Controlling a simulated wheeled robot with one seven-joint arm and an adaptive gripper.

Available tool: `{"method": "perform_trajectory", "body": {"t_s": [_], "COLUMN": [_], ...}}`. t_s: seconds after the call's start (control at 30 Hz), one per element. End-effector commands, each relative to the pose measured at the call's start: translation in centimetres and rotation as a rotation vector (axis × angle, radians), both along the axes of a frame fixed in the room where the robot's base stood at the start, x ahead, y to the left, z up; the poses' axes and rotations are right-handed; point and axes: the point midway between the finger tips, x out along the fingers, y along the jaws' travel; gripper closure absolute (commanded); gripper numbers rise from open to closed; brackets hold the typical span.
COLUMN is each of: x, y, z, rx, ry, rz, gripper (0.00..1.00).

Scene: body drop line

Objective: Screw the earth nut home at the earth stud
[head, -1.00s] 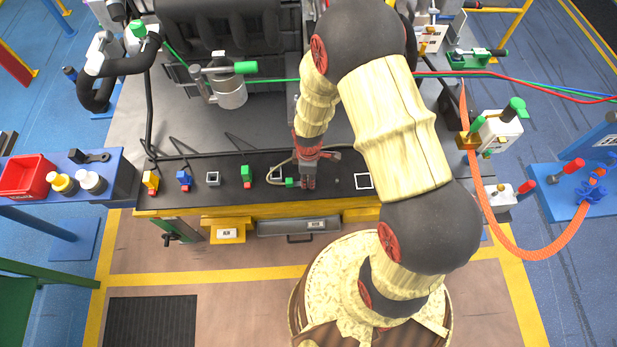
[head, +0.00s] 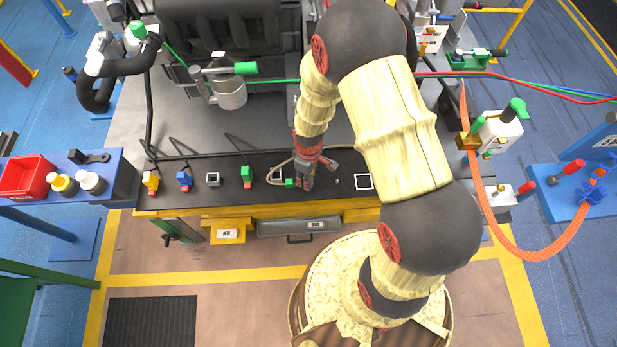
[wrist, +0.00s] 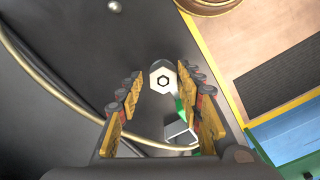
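My gripper (head: 305,184) points down at the dark front ledge of the bench. In the wrist view, its two yellow-padded fingers (wrist: 160,74) stand apart on either side of a pale hexagonal nut (wrist: 163,81). A gap shows between the left finger and the nut; the right fingertip is very close to it, and I cannot tell if it touches. The earth stud cannot be made out apart from the nut. In the head view my gripper hides the nut.
A beige cable (wrist: 62,95) curves past under the fingers. A green block (head: 289,183) and a white-edged square (head: 277,174) lie just left of my gripper. A small round knob (wrist: 115,6) stands nearby. Coloured fittings, including a green one (head: 247,175), line the ledge further left.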

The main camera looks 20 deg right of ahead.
Motion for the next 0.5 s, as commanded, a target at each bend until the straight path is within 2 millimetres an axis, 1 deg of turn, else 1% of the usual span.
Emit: {"method": "perform_trajectory", "body": {"t_s": [0.03, 0.13, 0.4, 0.5], "x": [-0.08, -0.16, -0.27, -0.25], "y": [0.01, 0.02, 0.03, 0.03], "z": [-0.04, -0.07, -0.10, 0.32], "rx": [0.000, 0.000, 0.000, 0.000], "ry": [0.001, 0.004, 0.006, 0.005], "rz": [0.000, 0.001, 0.001, 0.001], "gripper": [0.59, 0.54, 0.54, 0.54]}}
